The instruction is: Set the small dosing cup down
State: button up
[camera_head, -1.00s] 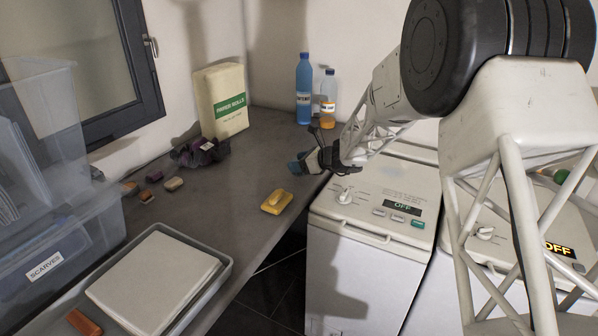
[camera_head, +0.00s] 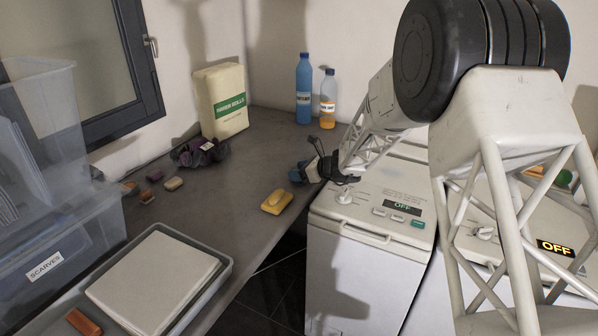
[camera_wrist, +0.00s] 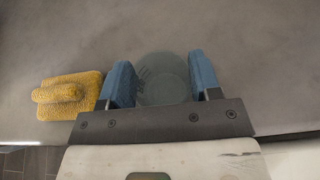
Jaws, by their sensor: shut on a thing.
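The small dosing cup (camera_wrist: 161,78) is a clear, greyish round cup in the wrist view, between the two blue finger pads of my gripper (camera_wrist: 161,82). My gripper is shut on it. Grey counter surface lies below the cup; I cannot tell whether the cup touches it. In the head view my gripper (camera_head: 305,172) is low over the counter's right edge, left of the near washer's control panel. The cup itself cannot be made out in that view.
A yellow brush or sponge (camera_head: 277,202) lies close by on the counter (camera_head: 215,205); it also shows left of my fingers in the wrist view (camera_wrist: 68,95). Blue and orange bottles (camera_head: 304,90) stand behind. A toploader (camera_head: 370,225) stands right, across a gap. Open counter lies left.

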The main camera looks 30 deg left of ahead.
jog(key=shift+f, duration=0.15)
jog(key=o, duration=0.9)
jog(key=shift+d+r, duration=0.1)
jog(key=shift+r, duration=0.15)
jog(key=v, duration=1.1)
jog(key=shift+d, duration=0.35)
jog(key=shift+r, duration=0.15)
